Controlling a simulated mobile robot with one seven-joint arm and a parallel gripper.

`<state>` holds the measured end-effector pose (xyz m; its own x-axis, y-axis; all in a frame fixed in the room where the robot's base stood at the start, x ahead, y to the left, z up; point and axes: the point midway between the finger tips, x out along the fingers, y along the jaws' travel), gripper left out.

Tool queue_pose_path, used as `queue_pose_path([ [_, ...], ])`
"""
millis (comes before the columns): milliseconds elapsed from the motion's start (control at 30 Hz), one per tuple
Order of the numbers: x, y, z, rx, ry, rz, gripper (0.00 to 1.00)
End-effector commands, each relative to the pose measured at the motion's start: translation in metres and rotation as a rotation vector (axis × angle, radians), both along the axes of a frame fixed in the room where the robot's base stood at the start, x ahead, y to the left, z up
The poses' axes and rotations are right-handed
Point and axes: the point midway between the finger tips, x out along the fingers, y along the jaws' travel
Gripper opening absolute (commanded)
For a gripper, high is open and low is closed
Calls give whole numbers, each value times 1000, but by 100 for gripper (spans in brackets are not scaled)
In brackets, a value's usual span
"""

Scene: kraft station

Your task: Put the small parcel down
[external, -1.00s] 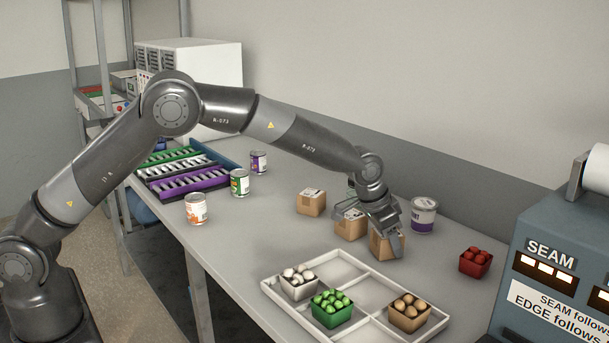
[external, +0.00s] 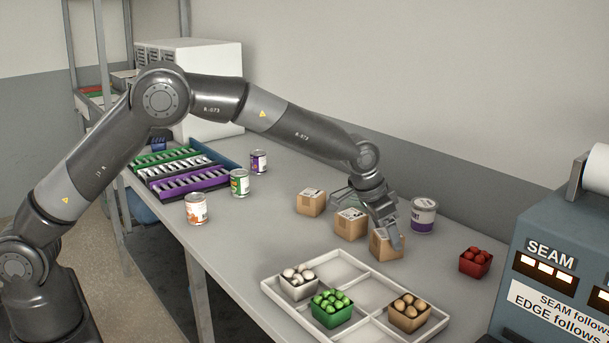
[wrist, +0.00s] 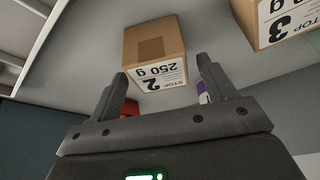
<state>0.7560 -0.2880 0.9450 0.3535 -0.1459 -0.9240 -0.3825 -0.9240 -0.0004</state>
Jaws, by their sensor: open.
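Three small brown cardboard parcels with white labels stand on the grey table in the external view: a near one (external: 384,247), a middle one (external: 350,226) and a far one (external: 311,203). My gripper (external: 393,236) is open over the near parcel, a finger crossing in front of it. In the wrist view a parcel marked "2 STOP 250 g" (wrist: 153,45) lies beyond my open fingertips (wrist: 163,67), apart from them and not gripped. A parcel marked "3 STOP" (wrist: 272,18) is cut off at upper right.
A white divided tray (external: 268,283) with white, green and brown punnets lies in front. A red punnet (external: 474,265) and a purple-and-white can (external: 423,216) stand near the parcels. Smaller cans and coloured racks (external: 180,172) are at left. A blue-grey machine (external: 540,240) borders the right.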

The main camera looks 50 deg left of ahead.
Motion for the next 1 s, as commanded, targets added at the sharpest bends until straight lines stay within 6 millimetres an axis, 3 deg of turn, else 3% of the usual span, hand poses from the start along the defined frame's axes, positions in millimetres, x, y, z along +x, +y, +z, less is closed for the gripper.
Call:
queue_pose_path([
  [100,-9,4,27,-2,-4,1,76],
  [300,-23,10,63,-2,-1,1,76],
  [600,-36,21,93,-3,-3,8,76],
  [767,-62,57,128,-12,-11,45,76],
  [1000,-132,128,185,-26,-25,119,76],
])
